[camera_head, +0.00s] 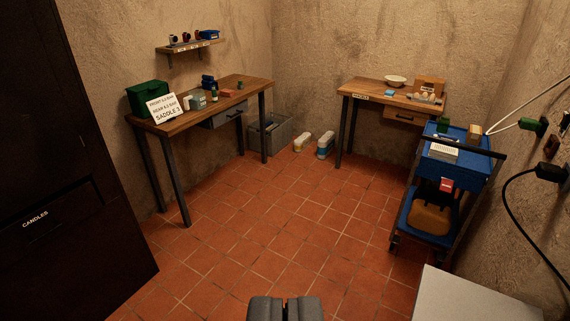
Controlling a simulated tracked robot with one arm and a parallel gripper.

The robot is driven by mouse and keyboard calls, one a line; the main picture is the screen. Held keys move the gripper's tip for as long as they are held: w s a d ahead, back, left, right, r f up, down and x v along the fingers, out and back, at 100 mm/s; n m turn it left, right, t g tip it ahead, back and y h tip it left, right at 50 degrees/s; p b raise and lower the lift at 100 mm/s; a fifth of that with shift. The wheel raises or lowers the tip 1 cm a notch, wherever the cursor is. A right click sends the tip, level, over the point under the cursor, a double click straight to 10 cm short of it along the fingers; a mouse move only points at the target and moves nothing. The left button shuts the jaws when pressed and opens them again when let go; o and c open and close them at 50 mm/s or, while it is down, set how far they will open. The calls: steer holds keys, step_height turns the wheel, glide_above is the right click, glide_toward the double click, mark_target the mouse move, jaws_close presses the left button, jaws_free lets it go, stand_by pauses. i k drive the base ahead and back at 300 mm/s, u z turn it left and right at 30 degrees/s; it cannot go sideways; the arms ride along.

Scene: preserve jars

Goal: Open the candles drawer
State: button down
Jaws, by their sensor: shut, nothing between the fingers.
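A tall dark cabinet (62,170) fills the left edge of the view. A small white label on its lower front reads "CANDLES" (36,219).
A wooden bench (196,104) with a grey drawer (225,116) stands at the back left, below a small shelf (188,46). Another bench (370,90) stands at the back right. A blue trolley (455,150) and a pale surface (470,296) are on the right. The middle floor is clear.

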mark_target(30, 228)
steer(key=u, duration=1.4)
steer(key=i, duration=2.05)
steer(key=z, duration=0.6)
